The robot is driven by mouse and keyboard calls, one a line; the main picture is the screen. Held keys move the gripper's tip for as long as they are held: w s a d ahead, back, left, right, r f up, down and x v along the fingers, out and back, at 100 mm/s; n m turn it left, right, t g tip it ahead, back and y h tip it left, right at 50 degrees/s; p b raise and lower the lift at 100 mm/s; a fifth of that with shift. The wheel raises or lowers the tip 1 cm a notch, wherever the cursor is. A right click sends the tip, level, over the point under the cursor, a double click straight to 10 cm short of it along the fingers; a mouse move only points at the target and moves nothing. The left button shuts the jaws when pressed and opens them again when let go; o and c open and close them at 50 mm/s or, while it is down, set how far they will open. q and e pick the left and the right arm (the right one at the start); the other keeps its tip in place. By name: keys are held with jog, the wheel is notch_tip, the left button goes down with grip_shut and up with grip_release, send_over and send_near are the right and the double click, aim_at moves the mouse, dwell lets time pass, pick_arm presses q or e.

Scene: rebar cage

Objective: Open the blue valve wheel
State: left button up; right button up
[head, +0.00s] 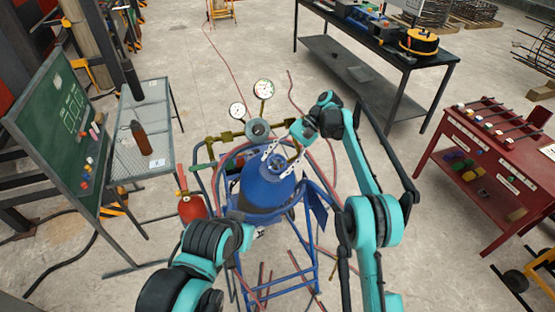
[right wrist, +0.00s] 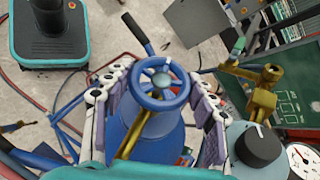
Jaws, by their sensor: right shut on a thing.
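The blue valve wheel (right wrist: 160,81), a spoked ring with a pale mark on its rim, sits on top of a blue tank (head: 258,192). It also shows in the head view (head: 272,171). My right gripper (head: 276,166) reaches down over the wheel from the upper right. In the right wrist view its pale jointed fingers (right wrist: 160,95) lie on the left and right of the wheel, shut on it. My left arm comes in at the lower left of the head view. Only a small part of my left gripper (head: 261,233) shows below the tank, so its opening is unclear.
Two gauges (head: 263,88) and brass pipework stand behind the tank, inside a blue frame (head: 268,286). A red extinguisher (head: 191,205) is left of it. A mesh table (head: 133,161) with a bottle stands left, a red workbench (head: 485,165) right. Hoses cross the floor.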

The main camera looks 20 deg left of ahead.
jog(key=shift+f, duration=0.15)
jog(key=o, duration=1.2)
jog(key=shift+c, duration=0.2)
